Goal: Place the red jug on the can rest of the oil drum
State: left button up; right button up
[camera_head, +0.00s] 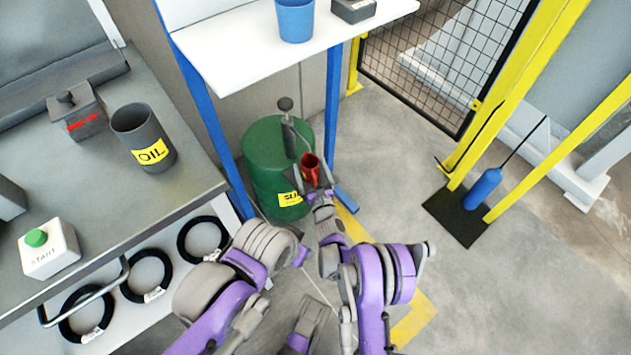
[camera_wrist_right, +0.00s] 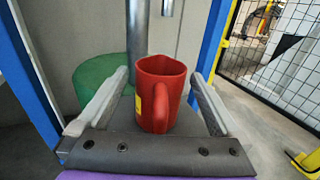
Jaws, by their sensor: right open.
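The red jug (camera_head: 310,168) stands upright at the front right side of the green oil drum (camera_head: 265,160). In the right wrist view the jug (camera_wrist_right: 163,90) sits between the fingers of my right gripper (camera_wrist_right: 160,78), its handle toward me. The fingers are open, with gaps on both sides of the jug. A dark grey surface shows below and beside the jug, perhaps the can rest; its contact with the jug's base is hidden. In the head view my right gripper (camera_head: 313,177) is beside the drum. No left gripper fingers can be made out.
The drum's pump (camera_head: 287,120) rises close behind the jug. A grey bench with an OIL can (camera_head: 143,138) is on the left. Open floor (camera_head: 480,290) lies to the right.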

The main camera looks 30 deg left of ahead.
aim_at(316, 183)
jog(key=v, duration=0.7)
jog(key=shift+s+d+p, duration=0.15)
jog(key=shift+d+p, duration=0.05)
jog(key=shift+p, duration=0.15)
jog(key=shift+b+v, duration=0.75)
jog(key=shift+v, duration=0.5)
jog(key=shift+s+d+b, duration=0.3)
jog(key=shift+s+d, duration=0.15)
